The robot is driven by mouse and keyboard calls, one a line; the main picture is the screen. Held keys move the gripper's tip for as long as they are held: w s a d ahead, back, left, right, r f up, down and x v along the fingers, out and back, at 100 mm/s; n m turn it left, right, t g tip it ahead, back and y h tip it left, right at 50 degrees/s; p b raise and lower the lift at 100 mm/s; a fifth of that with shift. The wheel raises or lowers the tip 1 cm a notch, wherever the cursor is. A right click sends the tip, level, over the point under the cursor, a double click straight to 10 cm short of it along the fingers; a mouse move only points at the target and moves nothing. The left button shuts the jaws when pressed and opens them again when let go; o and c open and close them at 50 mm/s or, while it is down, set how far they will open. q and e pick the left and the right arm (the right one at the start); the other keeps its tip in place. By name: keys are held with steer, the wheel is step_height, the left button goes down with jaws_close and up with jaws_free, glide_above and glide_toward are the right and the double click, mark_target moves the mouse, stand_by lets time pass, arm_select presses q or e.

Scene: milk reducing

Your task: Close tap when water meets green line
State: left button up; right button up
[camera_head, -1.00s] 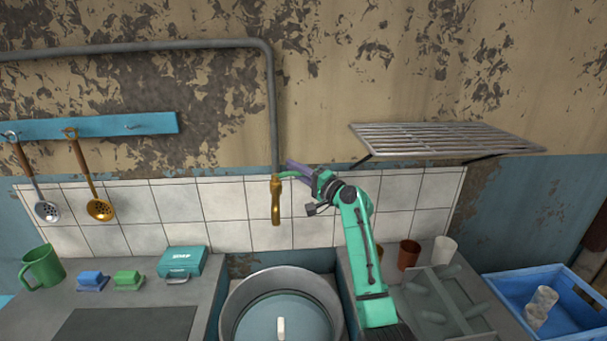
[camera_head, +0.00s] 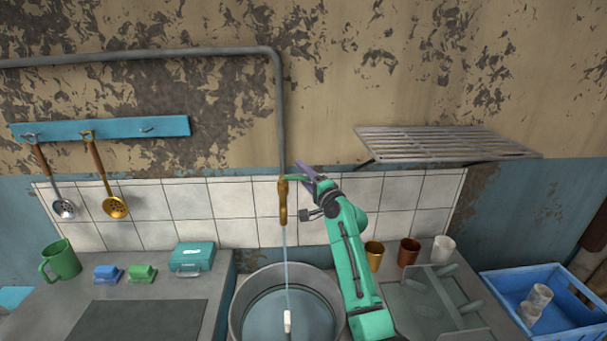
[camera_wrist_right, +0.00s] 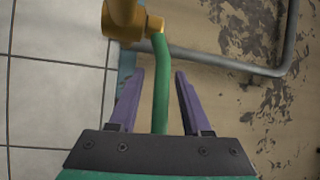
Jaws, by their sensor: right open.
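The brass tap (camera_head: 283,202) hangs at the end of the wall pipe; it also shows in the wrist view (camera_wrist_right: 124,20). A thin stream of water (camera_head: 286,260) runs from it into a large round grey metal pot (camera_head: 238,308), which holds water (camera_head: 262,315). A white upright piece (camera_head: 287,322) stands in the pot. I cannot make out a green line. The tap's green handle (camera_wrist_right: 160,85) lies between the purple fingers of my right gripper (camera_wrist_right: 158,75), which is open with gaps on both sides. In the head view the right gripper (camera_head: 303,173) is beside the tap.
A slatted rack (camera_head: 440,142) juts from the wall at right. Gold (camera_head: 374,255), brown (camera_head: 409,251) and white cups (camera_head: 443,249) stand right of my arm. A blue crate (camera_head: 500,285) is farther right. A green mug (camera_head: 62,260) and teal box (camera_head: 192,258) are left.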

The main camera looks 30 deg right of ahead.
steer(key=shift+s, duration=0.1)
steer(key=shift+s+f, duration=0.15)
steer(key=shift+s, duration=0.1)
steer(key=s+d+f+b, duration=0.1)
steer(key=s+b, duration=0.3)
steer(key=s, duration=0.9)
steer(key=shift+s+d+f, duration=0.2)
steer(key=shift+s+f, duration=0.15)
stand_by(1.2)
